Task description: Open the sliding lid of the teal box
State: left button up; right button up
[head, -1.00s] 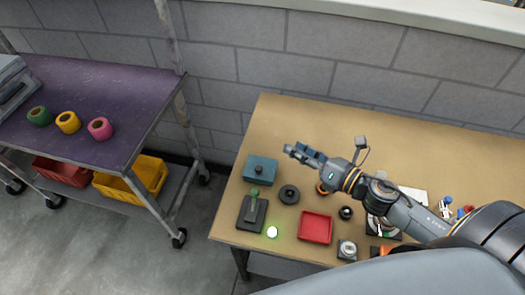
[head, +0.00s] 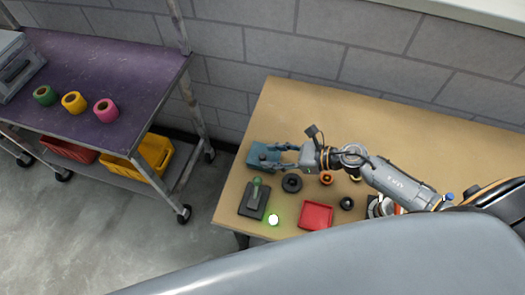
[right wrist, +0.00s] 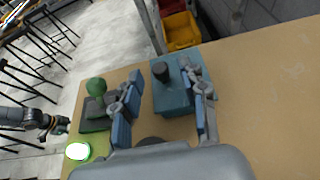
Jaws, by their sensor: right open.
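The teal box (head: 257,160) stands near the left end of the wooden table. In the right wrist view the teal box (right wrist: 174,101) has a dark round knob (right wrist: 160,70) on top of its lid, and the lid looks closed. My right gripper (head: 281,156) is open at the box's right side, fingers pointing at it. In the right wrist view its fingers (right wrist: 163,118) lie apart, one to each side of the box's near part; I cannot tell whether they touch. What looks like my left gripper (right wrist: 55,125) shows small at the left edge, its jaws unclear.
A dark block with a green knob (head: 254,198) stands in front of the box. A black ring (head: 292,183), a red tray (head: 316,216) and a glowing green-white spot (head: 273,219) are near. A purple cart (head: 120,75) with tape rolls stands left. The table's back is clear.

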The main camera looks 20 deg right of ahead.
aim_at(265, 156)
jog(key=shift+p+x, duration=0.3)
jog(key=shift+x, duration=1.5)
grip_shut()
